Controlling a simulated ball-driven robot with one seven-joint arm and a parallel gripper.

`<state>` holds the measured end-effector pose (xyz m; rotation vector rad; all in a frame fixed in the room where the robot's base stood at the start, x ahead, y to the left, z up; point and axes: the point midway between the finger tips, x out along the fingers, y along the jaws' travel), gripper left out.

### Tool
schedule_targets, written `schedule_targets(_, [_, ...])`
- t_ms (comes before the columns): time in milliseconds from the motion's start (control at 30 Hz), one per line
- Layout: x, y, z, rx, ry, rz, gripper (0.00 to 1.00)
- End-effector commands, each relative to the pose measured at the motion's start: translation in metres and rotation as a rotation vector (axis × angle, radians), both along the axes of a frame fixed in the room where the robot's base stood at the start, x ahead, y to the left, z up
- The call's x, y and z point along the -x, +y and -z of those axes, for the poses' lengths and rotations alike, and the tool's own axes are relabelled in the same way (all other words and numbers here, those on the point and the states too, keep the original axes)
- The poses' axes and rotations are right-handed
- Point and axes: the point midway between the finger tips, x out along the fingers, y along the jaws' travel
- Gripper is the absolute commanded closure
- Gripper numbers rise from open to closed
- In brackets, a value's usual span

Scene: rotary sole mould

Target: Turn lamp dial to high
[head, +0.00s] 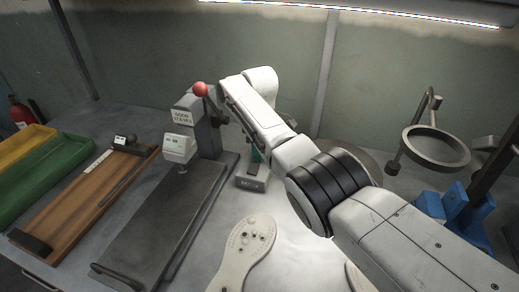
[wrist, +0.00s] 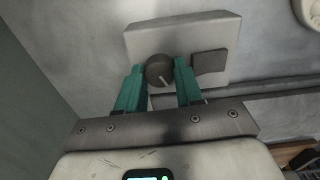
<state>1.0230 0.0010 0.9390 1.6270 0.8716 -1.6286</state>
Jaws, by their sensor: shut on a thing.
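The lamp dial (wrist: 160,70) is a round dark knob with a light pointer line, on a pale control box (wrist: 210,28) in the wrist view. The line points down and slightly right. My gripper (wrist: 160,84) has teal fingers on both sides of the dial and is shut on it. A dark square block (wrist: 209,62) sits on the box just right of the dial. In the head view the front of the control box (head: 252,183) shows below my arm, with a bit of a teal finger above it. The dial is hidden there behind my arm.
A grey press (head: 205,135) with a red ball lever (head: 200,89) stands close left of my arm. A sole-shaped plate (head: 243,250) lies in front. A ring magnifier (head: 436,146) and blue blocks (head: 455,205) are at right. Green (head: 40,175) and yellow trays (head: 22,145) are far left.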

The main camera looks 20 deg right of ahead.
Motion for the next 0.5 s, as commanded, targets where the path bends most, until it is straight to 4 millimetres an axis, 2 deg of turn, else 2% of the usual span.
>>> schedule_targets(500, [-0.001, 0.0006, -0.0014, -0.001, -0.003, 0.49, 0.95])
